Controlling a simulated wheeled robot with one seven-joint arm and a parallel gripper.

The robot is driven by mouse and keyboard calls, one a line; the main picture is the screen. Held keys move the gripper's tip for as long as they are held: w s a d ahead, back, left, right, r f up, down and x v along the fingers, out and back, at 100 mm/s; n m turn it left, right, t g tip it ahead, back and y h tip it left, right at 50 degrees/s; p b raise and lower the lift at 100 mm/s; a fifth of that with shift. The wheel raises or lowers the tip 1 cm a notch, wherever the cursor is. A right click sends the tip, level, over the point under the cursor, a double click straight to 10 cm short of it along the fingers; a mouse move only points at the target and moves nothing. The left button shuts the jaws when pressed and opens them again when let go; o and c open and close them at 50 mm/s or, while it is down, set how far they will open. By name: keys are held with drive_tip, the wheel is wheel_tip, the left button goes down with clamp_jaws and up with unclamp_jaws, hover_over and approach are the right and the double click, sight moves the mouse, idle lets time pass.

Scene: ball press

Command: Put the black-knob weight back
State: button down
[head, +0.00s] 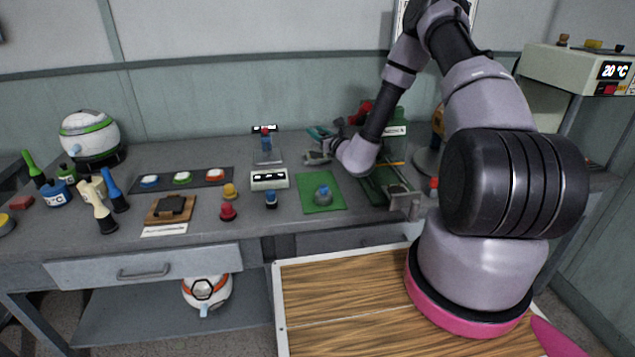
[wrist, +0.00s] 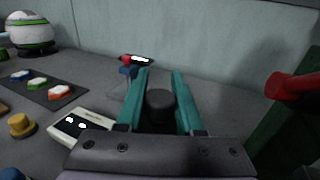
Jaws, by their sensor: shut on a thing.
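My gripper (wrist: 160,90) has its teal fingers on either side of the black-knob weight (wrist: 160,104) and is shut on it. Only the dark round top shows between the fingers; its lower part is hidden by my gripper's body. In the head view my gripper (head: 318,138) is over the back of the bench, left of the green press (head: 393,150), and the weight cannot be made out there. A yellow-knob weight (head: 230,191), a red one (head: 228,211) and a blue one (head: 271,200) stand on the bench further forward.
A white display box (head: 269,180) stands left of my gripper, with a green mat (head: 310,204) bearing a blue-topped grey piece to its right. A small red-and-blue piece (head: 266,140) stands behind on a plate. A button strip (head: 200,180) lies left. The press's red part (wrist: 292,88) is close right.

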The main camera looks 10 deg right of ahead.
drive_tip(key=shift+w+a+f, duration=0.15)
drive_tip(key=shift+f, duration=1.6)
drive_tip(key=shift+w+a+f, duration=0.15)
drive_tip(key=shift+w+f, duration=0.05)
drive_tip(key=shift+f, duration=1.5)
drive_tip(key=shift+w+a+f, duration=0.15)
drive_tip(key=shift+f, duration=1.6)
drive_tip(key=shift+f, duration=0.65)
drive_tip(key=c, duration=0.5)
unclamp_jaws()
drive_tip(key=shift+c, duration=0.2)
drive_tip(key=shift+r, duration=0.1)
